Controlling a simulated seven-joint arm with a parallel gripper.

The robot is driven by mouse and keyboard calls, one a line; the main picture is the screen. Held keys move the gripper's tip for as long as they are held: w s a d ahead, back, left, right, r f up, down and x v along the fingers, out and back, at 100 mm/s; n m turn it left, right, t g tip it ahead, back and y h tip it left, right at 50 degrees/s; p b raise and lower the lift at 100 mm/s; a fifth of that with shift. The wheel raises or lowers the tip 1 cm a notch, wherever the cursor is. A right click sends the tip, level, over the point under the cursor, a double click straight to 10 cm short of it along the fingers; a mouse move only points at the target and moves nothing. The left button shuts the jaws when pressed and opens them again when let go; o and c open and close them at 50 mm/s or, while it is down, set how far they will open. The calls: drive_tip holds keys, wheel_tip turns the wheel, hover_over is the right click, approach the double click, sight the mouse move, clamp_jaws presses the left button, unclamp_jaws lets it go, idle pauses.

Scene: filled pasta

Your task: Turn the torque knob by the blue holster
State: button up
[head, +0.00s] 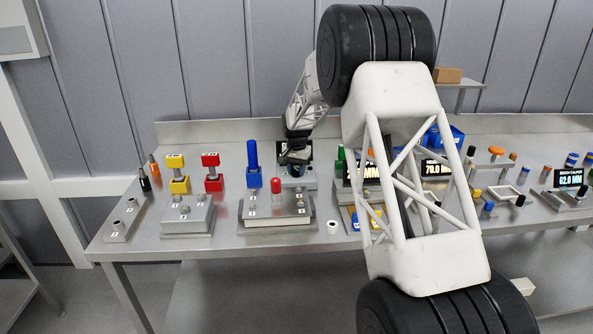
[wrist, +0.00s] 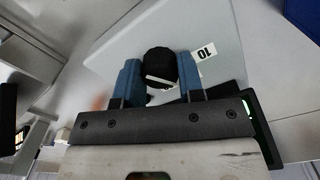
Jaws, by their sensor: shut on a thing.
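The blue holster (head: 254,179) stands upright near the back of the bench, with a tall blue piece rising from it. My gripper (head: 295,169) is just to its right, low over a grey block (head: 308,183). In the wrist view, the black torque knob (wrist: 160,62) with a white mark sits between the two blue fingers of my gripper (wrist: 162,80), which are shut on it. A label reading 10 is beside the knob on the grey face. The knob is hidden behind my gripper in the head view. A dark blue piece shows at the wrist view's top right corner.
Red (head: 212,184) and yellow (head: 179,184) holders stand to the left. A dark display (head: 362,172) is to the right. My arm covers part of the bench's middle.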

sight(297, 169)
drive_tip(key=shift+m, duration=0.9)
drive_tip(key=o, duration=0.9)
drive_tip(key=shift+r, duration=0.15)
drive_tip(key=shift+r, duration=3.8)
